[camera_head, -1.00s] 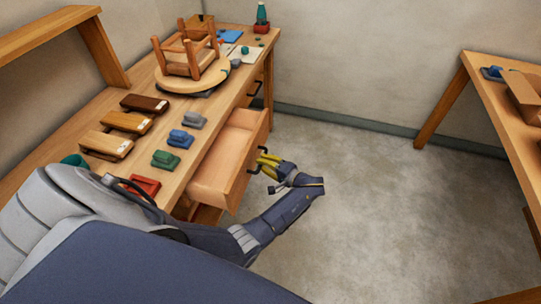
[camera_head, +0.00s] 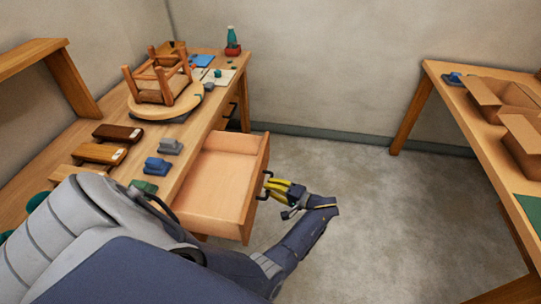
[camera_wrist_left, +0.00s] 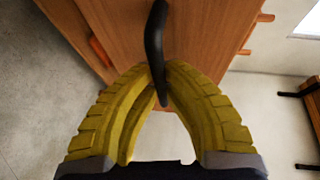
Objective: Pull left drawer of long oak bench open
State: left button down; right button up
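The long oak bench (camera_head: 205,92) runs along the left wall. Its drawer (camera_head: 220,185) stands well out from the bench front, and its empty inside shows in the head view. My left gripper (camera_head: 270,187) is at the drawer front. In the left wrist view its yellow fingers (camera_wrist_left: 160,80) close around the black handle (camera_wrist_left: 155,45), with the tips meeting at it. The drawer front (camera_wrist_left: 200,35) fills the upper part of that view. My right gripper is not in view.
On the bench are an upturned stool (camera_head: 160,80), sanding blocks (camera_head: 157,166) and dark wooden planes (camera_head: 118,134). A second table with open cardboard boxes (camera_head: 495,98) stands at right. The concrete floor (camera_head: 350,200) between them is clear.

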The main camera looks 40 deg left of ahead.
pick_arm(q)
jog(key=c, duration=1.5)
grip_release()
